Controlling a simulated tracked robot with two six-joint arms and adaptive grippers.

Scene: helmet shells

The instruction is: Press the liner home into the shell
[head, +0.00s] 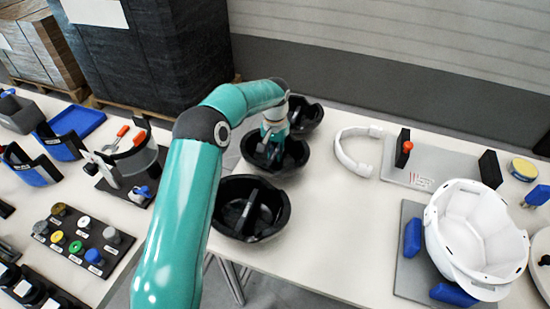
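The white helmet shell (440,248) lies open side up at the right, between blue pads, with a pale faceted inside. Three black bowl-shaped parts, which look like liners, stand in a row at the table's left edge: a near one (226,221), a middle one (297,163) and a far one (311,116). My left gripper (272,150) reaches down into the middle black part, well away from the white shell. Its fingers are small and dark against that part, so I cannot tell whether they grip it. My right gripper is not in view.
The shell's grey base plate (411,275) carries blue pads (412,238). A white curved band (345,152) and a grey fixture with a red knob (406,147) lie behind. The table (345,230) is clear between the black parts and the shell. Another cluttered table stands left.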

